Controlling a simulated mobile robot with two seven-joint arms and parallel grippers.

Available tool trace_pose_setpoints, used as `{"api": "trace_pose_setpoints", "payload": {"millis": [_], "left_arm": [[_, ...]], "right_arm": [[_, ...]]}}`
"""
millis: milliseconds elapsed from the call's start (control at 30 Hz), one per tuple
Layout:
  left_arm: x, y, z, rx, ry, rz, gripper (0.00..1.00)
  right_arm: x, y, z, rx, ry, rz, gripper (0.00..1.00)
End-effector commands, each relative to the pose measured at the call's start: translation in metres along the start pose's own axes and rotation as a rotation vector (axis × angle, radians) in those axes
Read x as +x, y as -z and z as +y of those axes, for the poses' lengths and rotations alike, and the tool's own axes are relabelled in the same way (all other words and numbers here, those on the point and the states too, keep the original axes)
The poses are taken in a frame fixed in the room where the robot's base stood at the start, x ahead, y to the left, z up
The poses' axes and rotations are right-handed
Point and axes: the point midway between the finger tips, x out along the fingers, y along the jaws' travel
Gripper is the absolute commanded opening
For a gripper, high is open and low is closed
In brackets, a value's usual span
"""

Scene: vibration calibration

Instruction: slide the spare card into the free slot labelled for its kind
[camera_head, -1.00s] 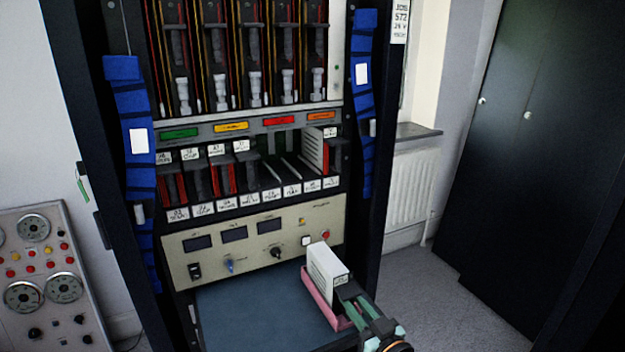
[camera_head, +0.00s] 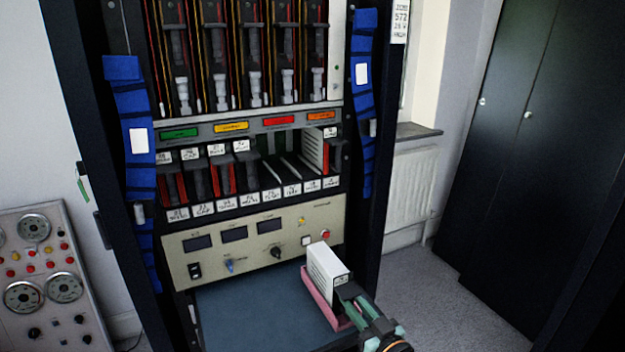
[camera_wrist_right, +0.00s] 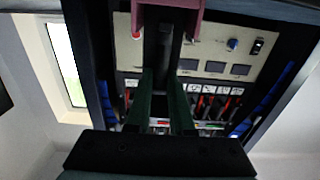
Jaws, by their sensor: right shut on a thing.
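The spare card (camera_head: 322,271), a white-sided module with a dark front handle and a small white label, stands upright in the pink holder (camera_head: 318,297) on the blue shelf. My right gripper (camera_head: 350,291) is shut on the card's dark handle, which also shows between the fingers in the right wrist view (camera_wrist_right: 165,50). The label's text is too small to read. The rack's card row (camera_head: 240,172) has filled slots at left, a gap of free slots (camera_head: 280,165) right of the middle, and a white-sided card (camera_head: 315,152) at the right end. My left gripper is out of view.
Slot labels (camera_head: 250,199) run below the row, above a cream control panel (camera_head: 255,240) with knobs and buttons. Blue cable bundles (camera_head: 363,100) line both rack posts. The blue shelf (camera_head: 250,315) is clear left of the holder. A gauge console (camera_head: 45,275) stands at left.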

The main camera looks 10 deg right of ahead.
Motion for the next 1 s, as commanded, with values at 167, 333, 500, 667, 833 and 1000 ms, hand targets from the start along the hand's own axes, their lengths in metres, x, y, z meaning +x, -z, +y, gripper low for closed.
{"api": "trace_pose_setpoints", "payload": {"millis": [167,333,500,667,833,1000], "left_arm": [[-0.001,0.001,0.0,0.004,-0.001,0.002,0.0],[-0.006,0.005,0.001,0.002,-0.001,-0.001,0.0],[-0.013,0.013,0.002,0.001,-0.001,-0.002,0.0],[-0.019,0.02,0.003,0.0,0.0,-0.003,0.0],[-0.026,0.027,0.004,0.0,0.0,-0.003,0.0],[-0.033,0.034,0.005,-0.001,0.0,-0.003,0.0]], "right_arm": [[0.0,0.003,0.0,0.0,-0.001,0.005,0.0],[0.0,0.01,0.0,0.0,-0.001,0.005,0.0],[0.0,0.021,0.0,-0.001,-0.001,0.004,0.0],[0.0,0.03,0.0,-0.001,-0.001,0.004,0.0],[0.0,0.041,0.0,0.0,-0.001,0.004,0.0],[0.0,0.051,0.0,-0.002,-0.001,0.004,0.0]]}}
